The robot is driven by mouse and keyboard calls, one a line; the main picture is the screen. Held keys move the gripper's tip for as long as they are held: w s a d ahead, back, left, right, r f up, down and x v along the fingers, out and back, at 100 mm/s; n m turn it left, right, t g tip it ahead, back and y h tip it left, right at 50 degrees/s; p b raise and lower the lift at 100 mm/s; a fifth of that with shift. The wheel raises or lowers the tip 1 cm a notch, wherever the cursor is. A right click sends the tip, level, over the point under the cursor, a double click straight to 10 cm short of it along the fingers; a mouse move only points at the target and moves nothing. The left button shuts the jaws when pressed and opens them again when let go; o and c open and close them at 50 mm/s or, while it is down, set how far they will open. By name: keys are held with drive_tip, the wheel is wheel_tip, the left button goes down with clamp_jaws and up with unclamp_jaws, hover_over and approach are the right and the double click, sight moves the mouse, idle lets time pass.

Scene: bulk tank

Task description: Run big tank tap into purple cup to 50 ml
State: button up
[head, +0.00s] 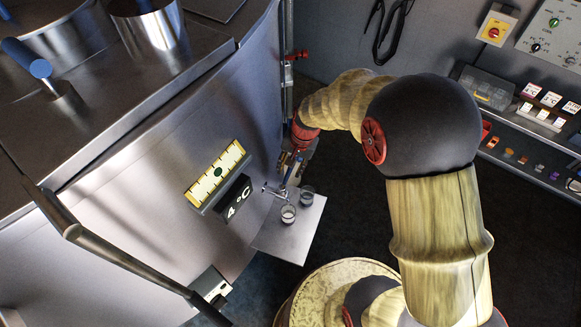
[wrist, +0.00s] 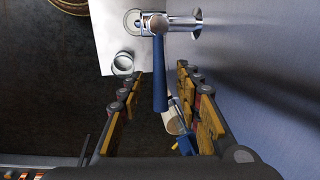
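The tank tap (head: 275,192) sticks out from the tank's front wall. In the wrist view, its metal body (wrist: 181,25) is at the top and its long blue lever (wrist: 159,85) extends down between my fingers. My gripper (wrist: 160,73) is open, one finger on each side of the lever, with visible gaps. Two small clear cups stand on the light shelf below: one (head: 288,213) near the tap and another (head: 307,192) to its upper right. In the wrist view, they show beside the tap (wrist: 122,64) and (wrist: 123,36). I cannot make out a purple colour or any liquid level.
The light shelf (head: 271,244) is small, with bare room toward its front. A yellow gauge (head: 214,173) and a 4 °C display (head: 234,200) sit on the tank wall left of the tap. A second metal cylinder (wrist: 176,122) lies below the lever in the wrist view.

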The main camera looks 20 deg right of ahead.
drive_tip(key=shift+c, duration=1.2)
clamp_jaws()
